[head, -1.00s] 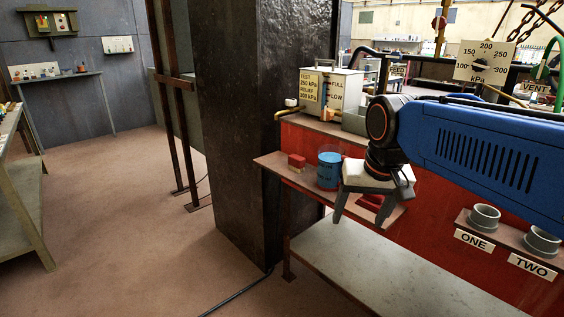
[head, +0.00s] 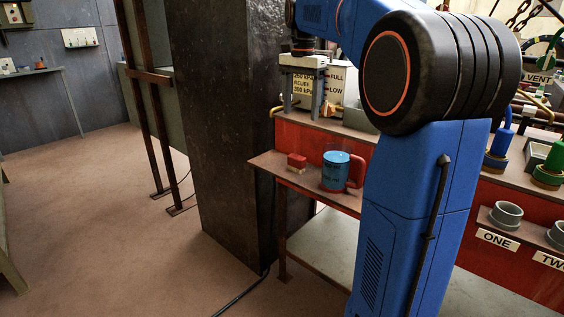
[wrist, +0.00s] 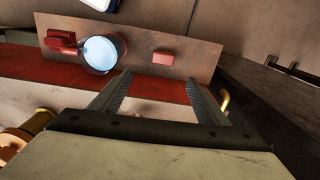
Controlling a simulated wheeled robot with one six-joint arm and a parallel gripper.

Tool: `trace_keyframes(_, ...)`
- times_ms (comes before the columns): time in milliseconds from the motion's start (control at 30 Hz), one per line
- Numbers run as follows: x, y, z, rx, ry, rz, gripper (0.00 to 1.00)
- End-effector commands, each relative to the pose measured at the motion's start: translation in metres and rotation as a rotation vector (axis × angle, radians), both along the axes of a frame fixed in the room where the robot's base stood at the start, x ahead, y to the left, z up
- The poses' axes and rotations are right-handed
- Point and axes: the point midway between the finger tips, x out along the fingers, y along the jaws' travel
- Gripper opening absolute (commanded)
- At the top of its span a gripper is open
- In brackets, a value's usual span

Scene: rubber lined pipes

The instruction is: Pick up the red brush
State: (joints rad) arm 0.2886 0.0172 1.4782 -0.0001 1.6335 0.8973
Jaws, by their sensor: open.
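The red brush (head: 297,161), a small red block with a pale underside, lies near the left end of the brown shelf (head: 268,161). In the wrist view the brush (wrist: 163,57) is a small red block on the shelf, just beyond my fingertips and roughly centred between them. My gripper (head: 302,110) points down, open and empty, above and apart from the brush, in front of the gauge box. Its two fingers also show in the wrist view (wrist: 160,80). The brush's underside is hidden there.
A blue can (head: 335,172) stands on the shelf right of the brush, with a red handle-like shape (head: 357,170) beside it. The gauge box (head: 340,85) stands on the ledge behind. A dark pillar (head: 222,130) rises to the left. My arm hides the shelf's right part.

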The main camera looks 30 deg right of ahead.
Motion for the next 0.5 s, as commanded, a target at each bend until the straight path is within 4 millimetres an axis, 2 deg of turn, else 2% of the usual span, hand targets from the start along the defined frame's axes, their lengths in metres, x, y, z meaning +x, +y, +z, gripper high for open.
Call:
trace_keyframes(133, 0.008, -0.007, 0.001, 0.003, 0.012, -0.035, 0.69)
trace_keyframes(233, 0.008, -0.008, -0.007, 0.004, 0.014, -0.039, 0.69)
trace_keyframes(500, 0.007, -0.007, -0.054, 0.005, 0.016, -0.037, 0.69)
